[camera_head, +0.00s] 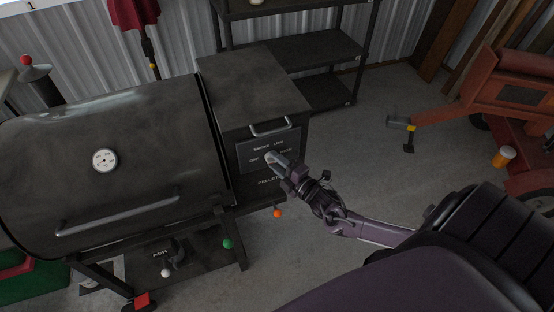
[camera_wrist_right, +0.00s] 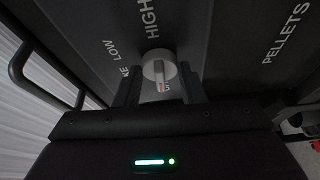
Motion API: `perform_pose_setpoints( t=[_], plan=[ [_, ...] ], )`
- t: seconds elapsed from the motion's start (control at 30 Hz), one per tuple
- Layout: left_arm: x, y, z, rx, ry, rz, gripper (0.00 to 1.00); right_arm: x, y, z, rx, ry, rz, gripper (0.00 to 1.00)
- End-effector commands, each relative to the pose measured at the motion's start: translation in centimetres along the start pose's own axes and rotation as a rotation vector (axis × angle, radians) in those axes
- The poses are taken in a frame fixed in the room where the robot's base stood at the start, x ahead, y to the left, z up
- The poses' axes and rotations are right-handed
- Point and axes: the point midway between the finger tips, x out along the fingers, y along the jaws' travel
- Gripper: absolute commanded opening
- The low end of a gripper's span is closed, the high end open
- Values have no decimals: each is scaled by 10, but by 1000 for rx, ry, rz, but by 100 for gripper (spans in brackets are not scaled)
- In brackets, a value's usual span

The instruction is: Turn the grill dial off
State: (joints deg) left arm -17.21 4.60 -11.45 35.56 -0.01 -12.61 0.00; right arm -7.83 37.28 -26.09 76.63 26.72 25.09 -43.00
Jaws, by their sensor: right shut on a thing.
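The grill (camera_head: 150,150) is a dark smoker with a pellet box (camera_head: 255,90) on its right side. The box's front has a control panel (camera_head: 249,158) with labels around a dial. The silver round dial (camera_wrist_right: 158,68) shows in the right wrist view, with LOW and HIGH lettering beside it. My right gripper (camera_head: 276,160) is at the panel in the head view; in the wrist view its fingers (camera_wrist_right: 160,90) stand on both sides of the dial's grip, shut on it. The dial's exact setting is hard to read. My left gripper is not in view.
A handle (camera_head: 271,127) sits on the box above the panel. A dark shelf rack (camera_head: 300,45) stands behind. An orange machine (camera_head: 510,95) is at the right. Small coloured balls (camera_head: 228,244) are near the grill's lower frame. Bare floor lies right of the grill.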

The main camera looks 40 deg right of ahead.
Motion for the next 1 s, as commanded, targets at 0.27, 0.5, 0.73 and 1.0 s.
perform_pose_setpoints(
  t=[0.27, 0.5, 0.73, 1.0],
  plan=[
    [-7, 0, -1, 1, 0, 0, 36, 0, 0, 0, -75, 0, -35, 13],
    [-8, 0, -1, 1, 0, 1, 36, 0, -1, 0, -90, 0, -40, 13],
    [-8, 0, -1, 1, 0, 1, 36, 0, -1, 0, -89, 0, -40, 13],
    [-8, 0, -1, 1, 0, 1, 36, 0, 0, 0, -88, 0, -38, 57]
  ],
)
